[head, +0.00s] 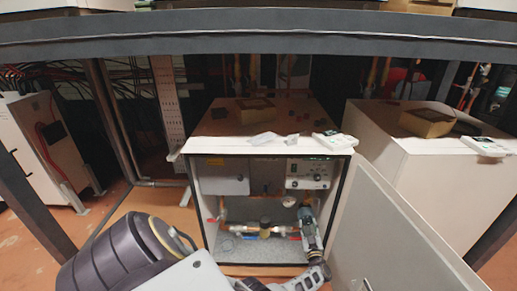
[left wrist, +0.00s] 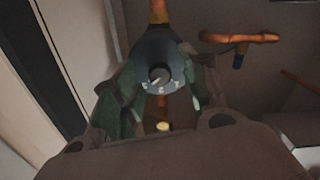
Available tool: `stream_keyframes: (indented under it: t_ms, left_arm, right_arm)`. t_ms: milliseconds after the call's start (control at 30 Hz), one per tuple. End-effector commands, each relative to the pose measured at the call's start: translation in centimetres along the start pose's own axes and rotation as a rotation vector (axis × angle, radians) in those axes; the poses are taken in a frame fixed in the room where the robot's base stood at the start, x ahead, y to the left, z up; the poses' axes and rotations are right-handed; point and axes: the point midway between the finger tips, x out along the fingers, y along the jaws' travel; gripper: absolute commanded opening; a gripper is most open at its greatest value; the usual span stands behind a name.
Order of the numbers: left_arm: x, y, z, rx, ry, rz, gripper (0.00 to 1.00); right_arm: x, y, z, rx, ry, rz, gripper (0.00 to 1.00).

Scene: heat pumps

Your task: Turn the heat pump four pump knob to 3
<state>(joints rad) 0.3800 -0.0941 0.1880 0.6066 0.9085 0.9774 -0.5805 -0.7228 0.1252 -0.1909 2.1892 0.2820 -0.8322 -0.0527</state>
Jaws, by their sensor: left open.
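An open white heat pump cabinet (head: 199,200) stands in the middle of the head view, with pipes and a grey pump (head: 306,215) inside at its right. In the left wrist view the pump's round grey face (left wrist: 158,62) has a small dark knob (left wrist: 159,76) at its centre and pale marks below it. I cannot read the knob's setting surely. My left gripper (head: 312,240) reaches the pump from below. In the left wrist view its open fingers (left wrist: 158,92) stand on both sides of the pump face; contact is unclear. My right gripper is not in view.
The cabinet's open door (head: 395,235) stands close on the right of my left gripper. A control panel (head: 308,174) and a grey box (head: 227,174) sit above the pipes. A copper pipe (left wrist: 240,38) runs beside the pump. A dark beam (head: 260,35) crosses above.

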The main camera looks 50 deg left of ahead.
Motion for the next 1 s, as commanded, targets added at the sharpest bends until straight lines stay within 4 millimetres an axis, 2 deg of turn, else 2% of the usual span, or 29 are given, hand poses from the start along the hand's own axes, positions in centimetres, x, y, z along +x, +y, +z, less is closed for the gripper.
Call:
stream_keyframes:
  t_ms: [1000]
  left_arm:
    - [0.0, 0.0, 0.1, -0.631, 0.0, 0.001, 0.44]
  right_arm:
    - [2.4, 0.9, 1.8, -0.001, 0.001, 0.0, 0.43]
